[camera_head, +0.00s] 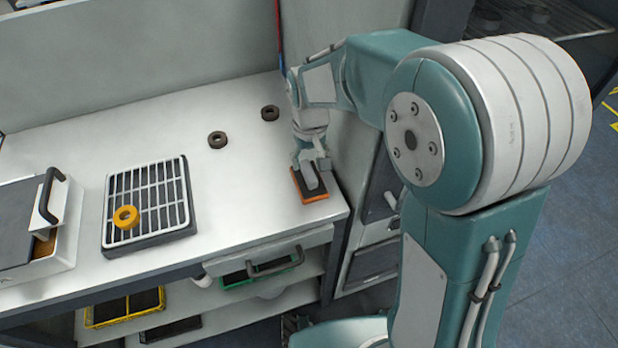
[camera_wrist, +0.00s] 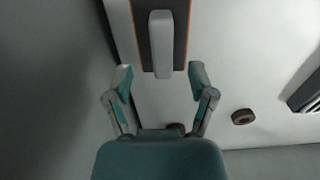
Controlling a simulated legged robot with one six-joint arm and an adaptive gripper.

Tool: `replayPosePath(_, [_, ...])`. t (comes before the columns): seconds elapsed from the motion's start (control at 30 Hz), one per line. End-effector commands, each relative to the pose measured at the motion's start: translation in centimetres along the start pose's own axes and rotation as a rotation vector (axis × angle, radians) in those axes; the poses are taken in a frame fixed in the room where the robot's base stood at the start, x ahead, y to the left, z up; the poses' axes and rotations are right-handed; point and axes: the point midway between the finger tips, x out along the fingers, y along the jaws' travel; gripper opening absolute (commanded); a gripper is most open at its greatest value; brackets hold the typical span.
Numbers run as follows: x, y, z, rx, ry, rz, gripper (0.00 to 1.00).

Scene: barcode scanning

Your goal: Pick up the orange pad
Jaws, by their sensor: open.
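The orange pad (camera_head: 318,194) lies on the white worktop near its right front corner. It has an orange edge, a dark top and a grey raised handle along its middle. In the wrist view the pad (camera_wrist: 142,32) is at the top centre, with its handle (camera_wrist: 161,44) pointing down toward the space between my fingers. My gripper (camera_head: 311,163) is over the pad's far end. In the wrist view my gripper (camera_wrist: 158,72) has its fingers spread on either side of the handle's near end, with nothing held. Whether the fingertips touch the pad cannot be told.
Two dark rings (camera_head: 217,139) (camera_head: 270,112) lie behind the pad. A black tray with a white grid (camera_head: 150,200) carries a yellow ring (camera_head: 126,216). A white box with a black handle (camera_head: 50,200) stands far left. The worktop (camera_head: 240,205) left of the pad is clear.

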Motion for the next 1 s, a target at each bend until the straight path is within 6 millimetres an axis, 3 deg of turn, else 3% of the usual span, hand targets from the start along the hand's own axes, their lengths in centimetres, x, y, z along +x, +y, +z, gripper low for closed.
replayPosePath(0.2, [3.3, -0.2, 0.1, -0.001, -0.004, 0.0, 0.71])
replayPosePath(0.5, [3.8, -0.1, 0.1, -0.001, 0.0, 0.0, 0.71])
replayPosePath(0.67, [3.7, -0.1, 0.1, -0.001, 0.0, 0.0, 0.0])
replayPosePath(1.0, [3.8, -0.2, 0.1, -0.001, -0.002, 0.0, 0.0])
